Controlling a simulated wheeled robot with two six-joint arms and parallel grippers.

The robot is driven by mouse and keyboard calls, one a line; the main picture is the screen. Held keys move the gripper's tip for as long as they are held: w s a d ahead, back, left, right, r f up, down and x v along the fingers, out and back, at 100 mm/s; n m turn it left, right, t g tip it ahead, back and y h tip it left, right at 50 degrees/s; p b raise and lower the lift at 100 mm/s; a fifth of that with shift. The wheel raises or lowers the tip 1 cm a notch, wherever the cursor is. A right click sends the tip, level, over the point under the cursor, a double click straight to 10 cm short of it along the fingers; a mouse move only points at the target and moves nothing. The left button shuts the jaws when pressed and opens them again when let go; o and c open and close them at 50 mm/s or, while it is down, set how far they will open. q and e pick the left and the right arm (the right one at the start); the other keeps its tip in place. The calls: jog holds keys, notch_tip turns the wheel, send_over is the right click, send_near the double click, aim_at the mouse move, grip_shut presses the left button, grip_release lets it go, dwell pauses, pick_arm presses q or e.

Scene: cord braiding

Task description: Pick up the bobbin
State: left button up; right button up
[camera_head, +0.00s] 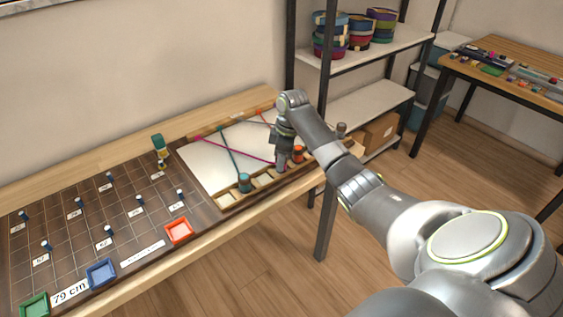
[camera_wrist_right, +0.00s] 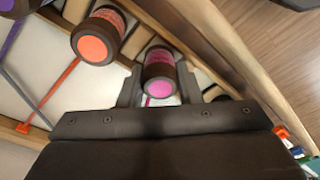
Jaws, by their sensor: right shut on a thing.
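A dark bobbin with magenta thread (camera_wrist_right: 160,72) stands between the two fingers of my right gripper (camera_wrist_right: 161,88) in the wrist view, and the gripper is shut on it. In the head view my right gripper (camera_head: 283,150) points down over the slotted wooden rack at the front edge of the white board (camera_head: 206,168). The bobbin is mostly hidden by the gripper there. A magenta cord (camera_head: 240,157) runs across the board toward it. I cannot tell whether the bobbin is clear of its slot. My left gripper is not in view.
An orange bobbin (camera_wrist_right: 95,40) stands close beside the held one; it also shows in the head view (camera_head: 298,154). A teal bobbin (camera_head: 245,182) stands at the rack's left part. Red (camera_head: 179,231) and blue (camera_head: 102,273) trays lie left. A shelf (camera_head: 362,110) stands behind.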

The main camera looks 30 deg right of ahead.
notch_tip(320, 180, up, 10)
jog(key=shift+r+b, duration=0.1)
jog(key=shift+b, duration=0.3)
jog(key=shift+f, duration=0.65)
jog(key=a+f+p, duration=0.1)
jog(key=a+p, duration=0.2)
jog(key=a, duration=0.3)
jog(key=s+a+f+p, duration=0.1)
jog(key=a+f+p, duration=0.1)
jog(key=a, duration=0.5)
jog(key=a+f+p, duration=0.1)
jog(key=a+p, duration=0.3)
jog(key=a, duration=0.2)
jog(key=shift+s+a+f, duration=0.25)
jog(key=shift+f, duration=0.75)
jog(key=shift+r, duration=0.1)
